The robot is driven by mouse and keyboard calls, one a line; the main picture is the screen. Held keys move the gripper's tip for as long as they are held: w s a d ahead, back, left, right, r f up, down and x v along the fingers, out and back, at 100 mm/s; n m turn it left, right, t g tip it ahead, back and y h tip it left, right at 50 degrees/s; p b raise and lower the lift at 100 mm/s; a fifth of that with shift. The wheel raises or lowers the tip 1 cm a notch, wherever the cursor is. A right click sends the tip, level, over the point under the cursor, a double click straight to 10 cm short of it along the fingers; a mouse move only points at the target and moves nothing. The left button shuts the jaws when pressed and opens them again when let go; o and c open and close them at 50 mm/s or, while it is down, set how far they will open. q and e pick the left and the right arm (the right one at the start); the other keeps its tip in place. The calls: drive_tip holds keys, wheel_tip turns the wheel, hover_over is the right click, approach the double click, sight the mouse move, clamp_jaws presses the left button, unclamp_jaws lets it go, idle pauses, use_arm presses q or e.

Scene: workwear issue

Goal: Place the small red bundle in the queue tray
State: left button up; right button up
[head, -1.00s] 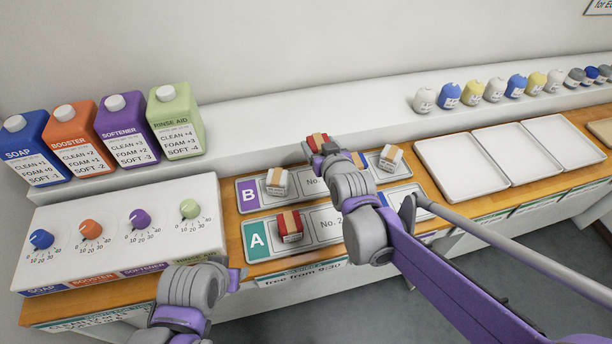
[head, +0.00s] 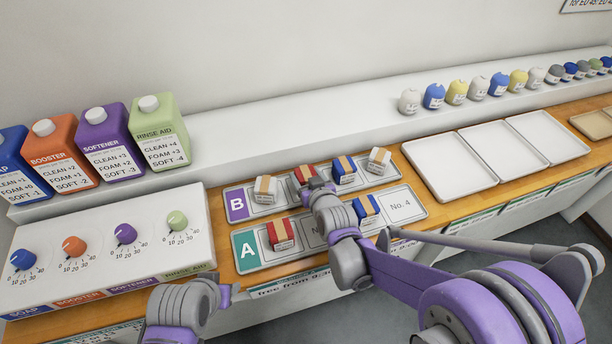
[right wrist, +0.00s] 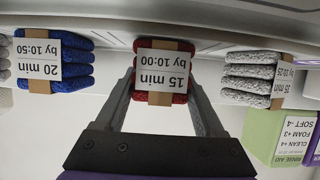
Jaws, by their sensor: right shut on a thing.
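A small red bundle (head: 302,173) with a tan band is in the second place of grey tray B (head: 236,204), in the head view. My right gripper (head: 311,186) is shut on it. In the right wrist view the red bundle (right wrist: 161,68) sits between the two fingers, its label reading 15 min by 10:00, upside down. I cannot tell whether it rests on the tray. Another red bundle (head: 280,234) stands in the first place of tray A (head: 247,250). My left gripper (head: 228,290) is at the lower left, empty, its opening unclear.
Tray B also holds a white bundle (head: 265,188), a blue bundle (head: 344,169) and a light grey bundle (head: 379,159). A blue bundle (head: 366,208) stands in tray A beside the empty No. 4 place. Three empty white trays (head: 449,168) lie to the right. Dispenser bottles stand left.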

drive_tip(key=shift+f, duration=0.15)
drive_tip(key=o, duration=1.4)
drive_tip(key=shift+r, duration=0.2)
drive_tip(key=shift+s+d+r, duration=0.1)
drive_tip(key=shift+s+r, duration=0.05)
drive_tip(key=shift+s, duration=0.15)
drive_tip(key=v, duration=1.1)
drive_tip(key=shift+s+p, duration=0.2)
drive_tip(key=shift+p, duration=0.1)
